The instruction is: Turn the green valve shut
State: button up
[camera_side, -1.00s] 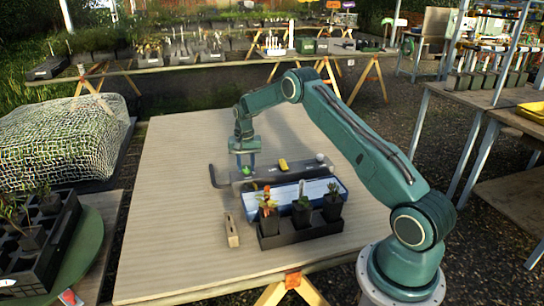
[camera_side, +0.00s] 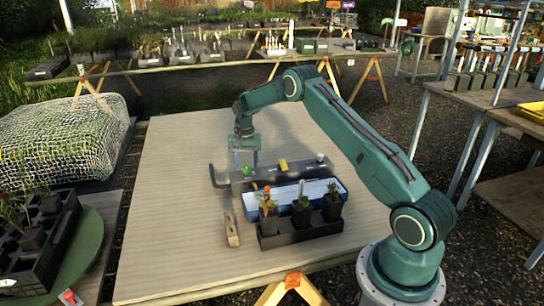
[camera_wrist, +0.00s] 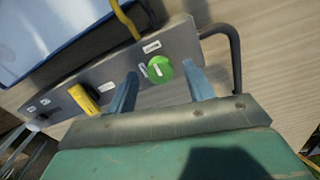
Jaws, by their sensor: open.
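The green valve (camera_wrist: 159,70) is a round knob with a short pale mark, set on a grey panel (camera_wrist: 185,52). In the side view the valve (camera_side: 249,171) is a small green spot on the panel near its left end. My gripper (camera_side: 246,164) hangs over that end, pointing down. In the wrist view my gripper (camera_wrist: 160,69) is open, its two blue-grey fingers on either side of the valve with gaps visible. No contact shows. The valve's exact height relative to the fingertips is hard to tell.
A yellow handle (camera_wrist: 83,98) sits on the panel to the left, and a dark bent pipe (camera_wrist: 235,50) leaves its right end. A blue-white tray (camera_side: 327,186), black pot tray (camera_side: 300,235) and wooden block (camera_side: 232,231) stand in front. The table's left side is clear.

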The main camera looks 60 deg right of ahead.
aim_at(246, 167)
notch_tip(246, 167, up, 13)
dwell(0.6)
jog(key=s+a+r+n+t, duration=0.1)
jog(key=s+a+r+n, duration=0.2)
jog(key=s+a+r, duration=0.5)
jog(key=s+a+r+n+t, duration=0.25)
jog(key=s+a+r, duration=0.35)
jog(key=a+r, duration=0.4)
jog(key=s+a+f+n+t, duration=0.1)
jog(key=s+a+n, duration=0.2)
jog(key=s, duration=0.8)
jog(key=s+a+f+n+t, duration=0.1)
jog(key=s+a+n, duration=0.2)
jog(key=s, duration=0.9)
jog(key=shift+a+f, duration=0.4)
jog(key=shift+a, duration=0.95)
